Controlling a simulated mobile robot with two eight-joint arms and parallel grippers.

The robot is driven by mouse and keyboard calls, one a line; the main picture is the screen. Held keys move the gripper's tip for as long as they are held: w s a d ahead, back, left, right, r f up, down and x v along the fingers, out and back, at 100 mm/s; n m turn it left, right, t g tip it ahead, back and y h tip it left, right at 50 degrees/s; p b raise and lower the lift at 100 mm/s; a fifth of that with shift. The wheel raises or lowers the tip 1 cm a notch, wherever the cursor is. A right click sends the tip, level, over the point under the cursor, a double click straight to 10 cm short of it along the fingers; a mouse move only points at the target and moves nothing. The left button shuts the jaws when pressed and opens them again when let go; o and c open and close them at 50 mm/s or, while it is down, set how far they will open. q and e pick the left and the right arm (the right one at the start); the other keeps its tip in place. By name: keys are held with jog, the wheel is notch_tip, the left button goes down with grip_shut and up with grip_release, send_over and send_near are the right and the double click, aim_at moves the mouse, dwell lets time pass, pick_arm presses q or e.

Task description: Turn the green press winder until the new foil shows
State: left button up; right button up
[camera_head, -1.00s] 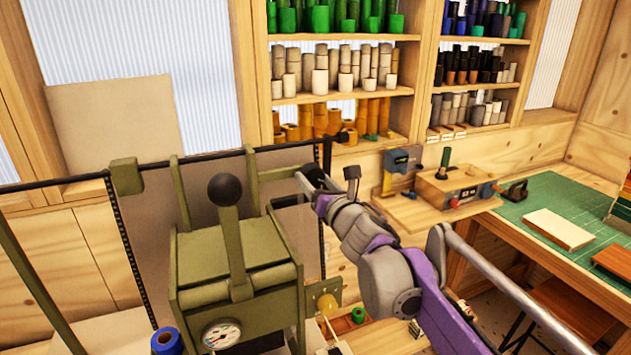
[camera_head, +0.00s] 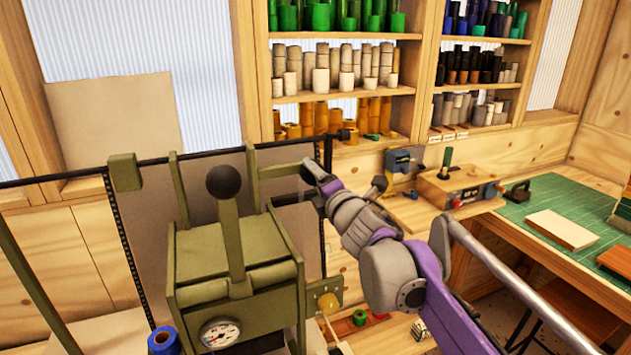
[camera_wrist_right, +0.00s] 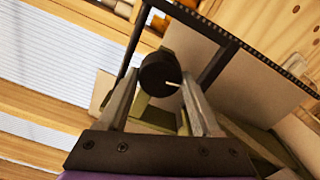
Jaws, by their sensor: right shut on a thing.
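The green press (camera_head: 235,290) stands at the lower left, with a black-knobbed lever (camera_head: 228,230) upright on it. Behind it hangs a grey-beige foil sheet (camera_head: 285,230) between black perforated edge strips. My right gripper (camera_head: 310,178) is at the upper right of the press, beside the foil's edge. In the right wrist view, its fingers are shut on a round black knob (camera_wrist_right: 160,74) with a white mark, the winder's. My left gripper is not in view.
A blue roll (camera_head: 165,342) sits at the press's lower left, and a pressure gauge (camera_head: 220,333) is on its front. Shelves (camera_head: 345,92) of foil rolls stand behind. A bench with a green mat (camera_head: 570,200) is at the right.

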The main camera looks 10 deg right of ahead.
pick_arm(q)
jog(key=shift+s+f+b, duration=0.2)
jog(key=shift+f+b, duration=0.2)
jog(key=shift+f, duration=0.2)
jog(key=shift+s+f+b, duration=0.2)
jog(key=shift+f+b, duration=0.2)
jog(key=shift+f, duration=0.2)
pick_arm(e)
jog(key=m, duration=0.5)
jog(key=shift+m, duration=0.4)
jog(key=shift+r, duration=0.1)
jog(key=o, duration=1.4)
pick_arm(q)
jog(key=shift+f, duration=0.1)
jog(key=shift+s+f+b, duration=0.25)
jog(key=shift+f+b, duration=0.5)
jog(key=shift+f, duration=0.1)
pick_arm(e)
jog(key=s, duration=0.3)
jog(key=s+d, duration=0.1)
jog(key=s, duration=0.3)
jog(key=s+d, duration=0.1)
jog(key=s, duration=0.2)
jog(key=shift+s, duration=0.3)
